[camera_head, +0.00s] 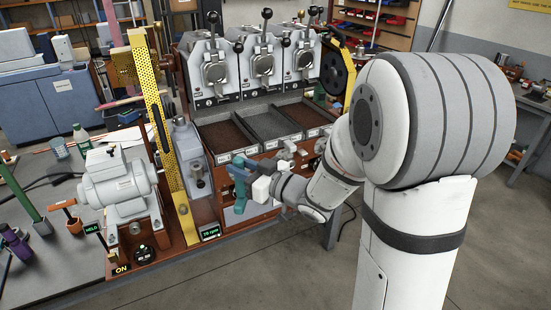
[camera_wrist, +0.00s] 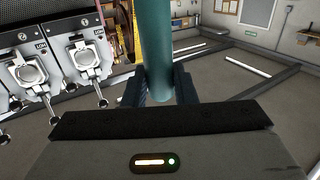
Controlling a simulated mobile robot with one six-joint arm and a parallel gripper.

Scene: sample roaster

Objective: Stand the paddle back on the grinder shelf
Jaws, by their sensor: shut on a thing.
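My gripper (camera_head: 243,178) is shut on a teal thing, which I take for the paddle (camera_head: 236,207). It is held in the air in front of the roaster's trays. In the wrist view the paddle's round teal shaft (camera_wrist: 155,45) stands between the two dark fingers of my gripper (camera_wrist: 159,88) and runs out of the top of the picture. I cannot tell for sure which surface is the grinder shelf. A grey motor-like machine (camera_head: 118,188) stands on a reddish-brown base at the left.
The roaster (camera_head: 262,65) has several barrels with levers, and trays (camera_head: 222,135) of dark grains below. A tall yellow perforated guard (camera_head: 150,90) rises beside the motor. A green post (camera_head: 22,200) and an orange T-handle (camera_head: 66,208) stand on the left bench. The floor at the lower middle is clear.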

